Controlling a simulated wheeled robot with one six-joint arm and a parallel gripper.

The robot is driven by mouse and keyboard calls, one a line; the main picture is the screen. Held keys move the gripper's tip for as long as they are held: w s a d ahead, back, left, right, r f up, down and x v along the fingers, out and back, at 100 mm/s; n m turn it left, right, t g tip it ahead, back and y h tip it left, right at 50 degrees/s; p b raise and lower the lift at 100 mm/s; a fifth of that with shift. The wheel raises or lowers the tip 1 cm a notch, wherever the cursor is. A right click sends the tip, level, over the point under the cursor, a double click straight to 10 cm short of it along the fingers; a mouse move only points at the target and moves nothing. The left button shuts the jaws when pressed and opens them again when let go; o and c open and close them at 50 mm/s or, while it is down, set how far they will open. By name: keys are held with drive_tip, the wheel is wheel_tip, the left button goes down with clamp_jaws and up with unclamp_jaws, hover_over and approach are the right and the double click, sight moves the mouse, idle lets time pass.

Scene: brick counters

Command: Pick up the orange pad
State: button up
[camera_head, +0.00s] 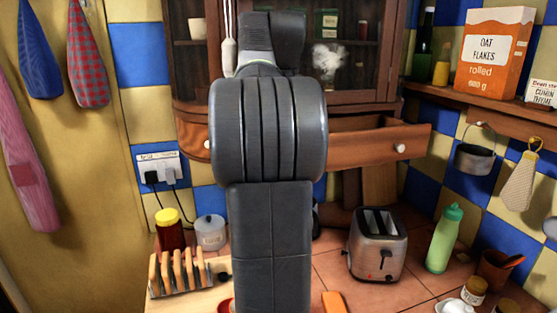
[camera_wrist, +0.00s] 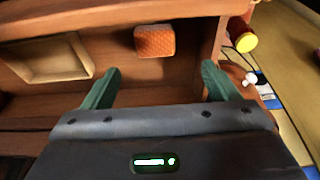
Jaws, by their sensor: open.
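In the wrist view an orange pad (camera_wrist: 155,40) with a textured face lies inside a brown wooden compartment, near its right side. My gripper (camera_wrist: 158,84) is open, with its two green fingers spread wide and nothing between them. The pad appears beyond the fingertips, roughly in line with the gap and apart from both fingers. In the head view my arm hides the gripper, and the pad in the compartment cannot be seen there.
The compartment's wooden wall (camera_wrist: 213,42) stands right of the pad; a pale rectangular frame (camera_wrist: 48,60) lies left. In the head view an open drawer (camera_head: 372,137) juts out above the counter, where a toaster (camera_head: 377,245), toast rack (camera_head: 180,274) and green bottle (camera_head: 444,240) stand.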

drive_tip(key=x, duration=0.3)
drive_tip(key=shift+w+a, duration=0.1)
drive_tip(key=shift+w, duration=0.15)
drive_tip(key=x, duration=0.3)
drive_tip(key=d+x, duration=0.1)
drive_tip(key=x, duration=0.1)
drive_tip(key=shift+s+f, duration=0.15)
drive_tip(key=shift+s, duration=0.1)
drive_tip(key=shift+w+f, duration=0.1)
drive_tip(key=shift+f, duration=0.35)
drive_tip(key=c, duration=1.1)
